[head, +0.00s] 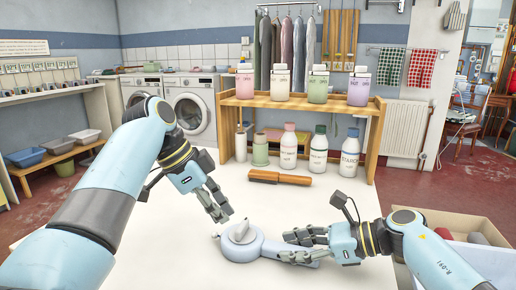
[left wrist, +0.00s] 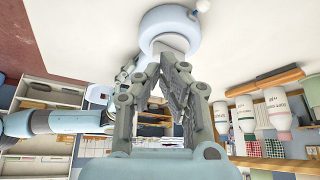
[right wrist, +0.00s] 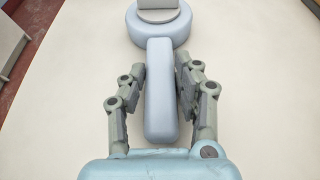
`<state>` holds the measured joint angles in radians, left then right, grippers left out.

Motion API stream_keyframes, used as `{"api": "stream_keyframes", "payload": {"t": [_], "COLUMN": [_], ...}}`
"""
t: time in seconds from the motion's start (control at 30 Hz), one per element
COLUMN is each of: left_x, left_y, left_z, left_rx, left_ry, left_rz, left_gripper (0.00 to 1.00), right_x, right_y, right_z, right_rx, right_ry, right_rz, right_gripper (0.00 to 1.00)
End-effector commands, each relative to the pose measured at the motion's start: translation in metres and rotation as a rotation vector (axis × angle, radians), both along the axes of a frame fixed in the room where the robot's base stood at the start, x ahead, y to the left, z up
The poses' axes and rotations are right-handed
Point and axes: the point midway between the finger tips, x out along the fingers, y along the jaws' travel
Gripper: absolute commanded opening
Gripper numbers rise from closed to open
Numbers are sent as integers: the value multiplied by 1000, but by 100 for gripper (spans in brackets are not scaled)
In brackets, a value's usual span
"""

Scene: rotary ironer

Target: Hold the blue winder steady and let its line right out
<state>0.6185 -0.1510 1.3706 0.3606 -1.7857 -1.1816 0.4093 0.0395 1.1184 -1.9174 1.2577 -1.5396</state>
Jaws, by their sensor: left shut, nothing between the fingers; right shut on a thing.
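The blue winder (head: 239,252) lies flat on the white table, with a round body, a grey piece on top and a straight handle to the right. My right gripper (head: 290,246) is shut on the handle (right wrist: 160,95), one finger along each side. My left gripper (head: 226,218) is shut and empty, just above and left of the winder's body; its fingertips (left wrist: 172,52) overlap the body (left wrist: 168,22) in the left wrist view. I see no stretch of line out of the winder.
A wooden-handled brush (head: 280,178) lies behind the winder on the table (head: 165,245). A wooden shelf (head: 375,140) with several bottles stands at the back. A cardboard box (head: 470,222) is at the right. The table's left front is clear.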

Motion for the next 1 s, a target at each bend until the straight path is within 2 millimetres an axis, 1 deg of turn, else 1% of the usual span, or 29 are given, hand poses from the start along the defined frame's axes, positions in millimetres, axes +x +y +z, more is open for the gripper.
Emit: {"api": "stream_keyframes", "payload": {"t": [0.03,0.1,0.2,0.5,0.57,0.73,0.87,1.0], "left_x": [0,1,0,1,6,29,32,31], "left_y": [0,0,0,0,2,9,10,10], "left_z": [7,14,21,22,23,31,26,10], "left_rx": [0,0,-1,0,1,1,0,0], "left_ry": [-3,-3,-2,-1,0,-1,2,3], "left_rz": [-1,-1,0,0,-1,0,-1,-1], "left_gripper": [0,0,0,0,0,0,0,0], "right_x": [0,0,0,0,0,0,0,0], "right_y": [0,0,0,0,0,0,0,0], "right_z": [0,0,0,0,0,0,0,0], "right_rx": [0,0,0,0,0,0,0,0], "right_ry": [0,0,0,0,0,0,0,0], "right_rz": [0,0,0,0,0,0,0,0], "right_gripper": [0,0,0,0,0,0,0,0]}}
